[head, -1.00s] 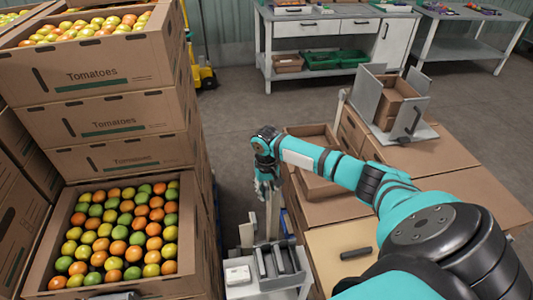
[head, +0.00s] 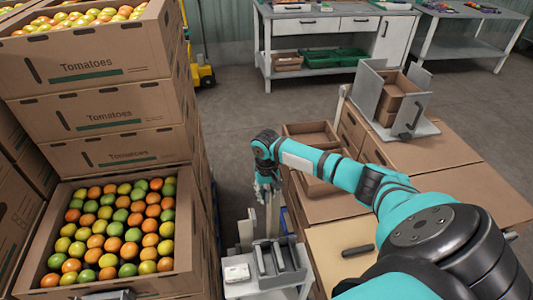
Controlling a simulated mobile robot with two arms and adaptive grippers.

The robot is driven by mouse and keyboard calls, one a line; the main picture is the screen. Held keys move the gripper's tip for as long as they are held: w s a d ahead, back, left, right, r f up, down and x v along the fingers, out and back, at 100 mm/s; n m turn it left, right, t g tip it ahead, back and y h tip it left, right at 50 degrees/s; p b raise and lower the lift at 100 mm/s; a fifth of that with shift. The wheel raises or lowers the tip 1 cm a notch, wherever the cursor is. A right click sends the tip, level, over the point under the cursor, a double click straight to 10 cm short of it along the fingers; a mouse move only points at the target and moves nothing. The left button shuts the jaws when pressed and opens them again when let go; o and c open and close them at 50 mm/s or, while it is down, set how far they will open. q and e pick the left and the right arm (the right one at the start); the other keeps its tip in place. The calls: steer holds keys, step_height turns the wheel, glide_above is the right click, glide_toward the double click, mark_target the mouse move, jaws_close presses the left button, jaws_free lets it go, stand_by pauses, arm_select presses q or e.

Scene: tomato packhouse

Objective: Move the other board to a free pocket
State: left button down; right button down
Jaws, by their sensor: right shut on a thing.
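My right gripper (head: 266,189) points down above a small white stand at the bottom middle. It is shut on a thin pale upright board (head: 272,213), seen nearly edge-on. A grey rack (head: 279,259) with upright dividers and narrow pockets stands on the stand, just below the board. The board's lower end lies close to the back of the rack. I cannot tell whether it touches. Dark upright pieces show in the rack, but I cannot tell boards from dividers.
A small white box (head: 237,272) lies left of the rack. An open tomato crate (head: 187,262) and stacked cartons (head: 120,113) stand on the left. Cardboard boxes and a table (head: 335,238) with a dark handle-like bar (head: 357,251) are on the right. Open floor lies behind.

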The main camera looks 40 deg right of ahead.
steer(key=shift+f+p, duration=0.15)
steer(key=shift+p, duration=0.3)
steer(key=shift+f, duration=0.15)
stand_by(0.3)
steer(key=shift+f+b, duration=1.1)
steer(key=shift+f, duration=1.2)
steer(key=shift+f+b, duration=1.05)
steer(key=shift+f, duration=1.05)
